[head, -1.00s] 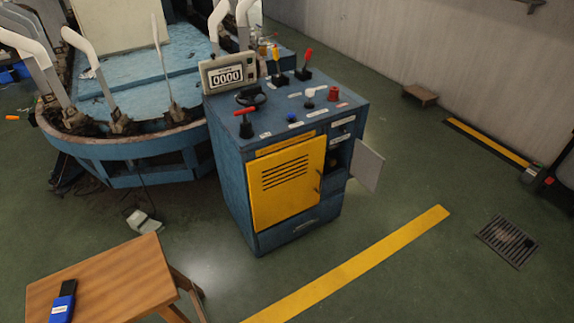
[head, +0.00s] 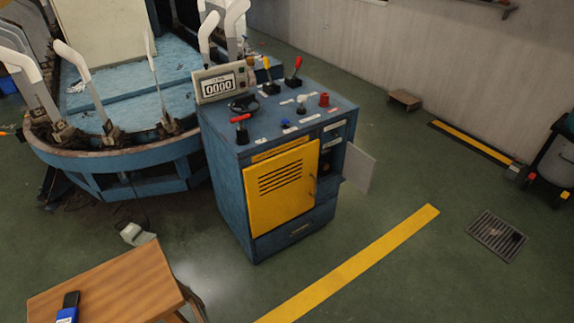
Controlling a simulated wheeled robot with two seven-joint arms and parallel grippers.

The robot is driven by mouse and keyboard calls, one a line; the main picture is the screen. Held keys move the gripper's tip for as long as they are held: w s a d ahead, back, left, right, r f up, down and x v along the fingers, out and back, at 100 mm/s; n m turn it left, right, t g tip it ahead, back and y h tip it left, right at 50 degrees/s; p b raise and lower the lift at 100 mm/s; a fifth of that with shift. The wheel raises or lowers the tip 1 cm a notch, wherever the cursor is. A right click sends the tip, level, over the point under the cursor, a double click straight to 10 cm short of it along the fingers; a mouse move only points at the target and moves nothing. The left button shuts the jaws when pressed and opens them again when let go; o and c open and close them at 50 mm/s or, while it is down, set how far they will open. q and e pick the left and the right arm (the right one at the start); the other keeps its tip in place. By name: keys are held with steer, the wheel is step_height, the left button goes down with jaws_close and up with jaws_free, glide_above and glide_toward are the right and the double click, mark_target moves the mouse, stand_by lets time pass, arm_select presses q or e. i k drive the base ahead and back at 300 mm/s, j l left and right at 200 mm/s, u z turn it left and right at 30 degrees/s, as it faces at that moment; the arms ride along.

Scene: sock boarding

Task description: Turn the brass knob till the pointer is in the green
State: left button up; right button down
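The blue control cabinet (head: 226,190) stands on the floor in the middle of the head view. Its side door (head: 359,168) hangs open on the right, baring a dark recess (head: 327,181). A small dull yellowish shape sits in the recess; I cannot tell whether it is the brass knob. No pointer or green zone can be made out. On the cabinet top is a counter box (head: 219,84) reading 0000. Neither of my grippers is in view.
The top carries red (head: 241,120) and yellow (head: 267,69) levers and a red button (head: 323,99). A wooden table (head: 120,290) with a dark and blue object (head: 69,308) is front left. The boarding machine (head: 140,155) adjoins left.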

mark_target(325, 166)
steer(key=i+l, duration=0.25)
steer(key=l, duration=0.15)
steer(key=i+l, duration=0.25)
steer(key=l, duration=0.2)
steer(key=i+l, duration=0.25)
steer(key=l, duration=0.15)
steer(key=i+l, duration=0.25)
steer(key=l, duration=0.2)
